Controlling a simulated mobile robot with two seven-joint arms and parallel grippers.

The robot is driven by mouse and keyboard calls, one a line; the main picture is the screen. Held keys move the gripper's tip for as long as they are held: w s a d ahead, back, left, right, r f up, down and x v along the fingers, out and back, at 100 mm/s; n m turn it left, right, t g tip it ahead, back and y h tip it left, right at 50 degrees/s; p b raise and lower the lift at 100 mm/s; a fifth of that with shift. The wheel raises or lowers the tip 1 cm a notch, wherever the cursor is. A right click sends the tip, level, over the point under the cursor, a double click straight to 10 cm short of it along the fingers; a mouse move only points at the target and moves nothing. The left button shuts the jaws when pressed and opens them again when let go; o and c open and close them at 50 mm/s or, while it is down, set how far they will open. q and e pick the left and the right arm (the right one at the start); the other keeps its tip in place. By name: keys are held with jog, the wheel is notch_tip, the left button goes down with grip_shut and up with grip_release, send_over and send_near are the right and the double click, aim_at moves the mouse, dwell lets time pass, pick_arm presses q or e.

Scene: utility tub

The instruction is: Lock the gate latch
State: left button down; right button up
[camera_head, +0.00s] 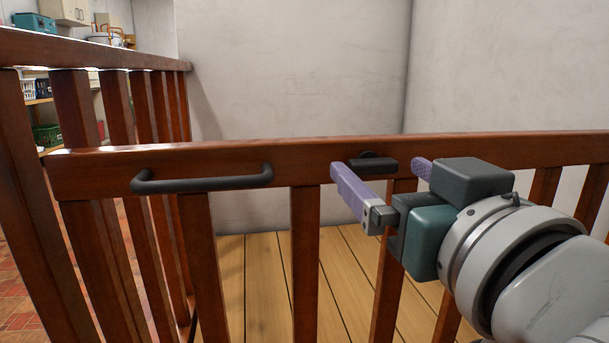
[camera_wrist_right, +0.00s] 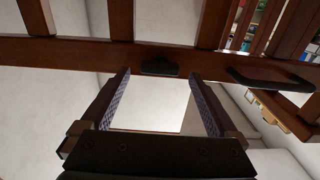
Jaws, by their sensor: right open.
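The brown wooden gate (camera_head: 470,150) spans the head view, and its top rail also shows in the wrist view (camera_wrist_right: 215,64). A small black latch (camera_head: 372,164) sits on the rail's near face, lying roughly level; it also shows in the wrist view (camera_wrist_right: 160,68). My right gripper (camera_head: 378,166) is open and empty, its two purple fingers pointing at the rail. In the wrist view the gripper (camera_wrist_right: 160,76) has one finger on either side of the latch. Whether the fingertips touch the rail is unclear. My left gripper is not in view.
A black bar handle (camera_head: 203,181) is fixed to the gate left of the latch. A wooden railing (camera_head: 95,52) stands at the left. Behind the gate are a plank floor (camera_head: 262,290) and pale walls (camera_head: 290,70). Shelves with baskets show at far left.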

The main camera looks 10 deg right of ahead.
jog(key=shift+w, duration=0.8)
jog(key=c, duration=1.4)
